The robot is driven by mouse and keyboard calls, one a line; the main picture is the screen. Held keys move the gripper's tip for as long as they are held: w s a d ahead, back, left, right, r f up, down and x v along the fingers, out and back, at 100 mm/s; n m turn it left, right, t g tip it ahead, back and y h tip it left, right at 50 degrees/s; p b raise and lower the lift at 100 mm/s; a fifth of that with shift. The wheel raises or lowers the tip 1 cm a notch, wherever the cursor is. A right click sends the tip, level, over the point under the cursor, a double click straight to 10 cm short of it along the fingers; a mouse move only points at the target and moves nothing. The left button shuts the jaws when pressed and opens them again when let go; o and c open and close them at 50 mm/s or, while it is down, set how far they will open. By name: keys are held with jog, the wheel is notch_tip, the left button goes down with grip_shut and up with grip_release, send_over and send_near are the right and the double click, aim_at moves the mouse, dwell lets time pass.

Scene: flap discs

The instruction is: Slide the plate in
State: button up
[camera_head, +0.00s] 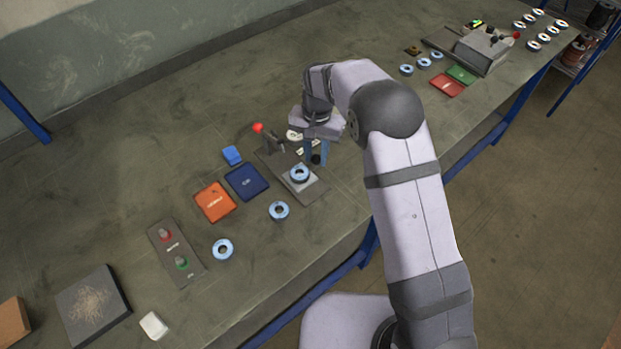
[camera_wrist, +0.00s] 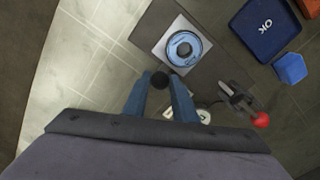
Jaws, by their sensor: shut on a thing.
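A light grey plate (camera_head: 314,188) carries a blue-rimmed flap disc (camera_head: 299,174) and lies on a dark fixture base (camera_head: 274,160). In the wrist view the plate (camera_wrist: 163,46) and disc (camera_wrist: 184,49) show just beyond my fingertips. My gripper (camera_head: 316,154) has its blue fingers on either side of a round black knob (camera_head: 316,160) and is shut on it, beside the plate. The knob (camera_wrist: 160,80) also sits between the fingers in the wrist view. How the knob joins the plate is not clear. A red-tipped lever clamp (camera_head: 258,128) stands at the base's far end.
An orange tray (camera_head: 214,201), a blue OK tray (camera_head: 246,182) and a blue block (camera_head: 232,155) lie left of the fixture. Two loose discs lie in front, one nearby (camera_head: 279,211). A button panel (camera_head: 176,254) is farther left. Bench is clear behind the fixture.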

jog(key=shift+w+a+p, duration=0.6)
jog(key=shift+w+a, duration=1.1)
jog(key=shift+w, duration=0.1)
jog(key=o, duration=0.8)
jog(key=shift+w, duration=0.1)
jog(key=shift+r, duration=0.1)
jog(key=shift+r+p, duration=2.85)
jog(key=shift+r, duration=1.1)
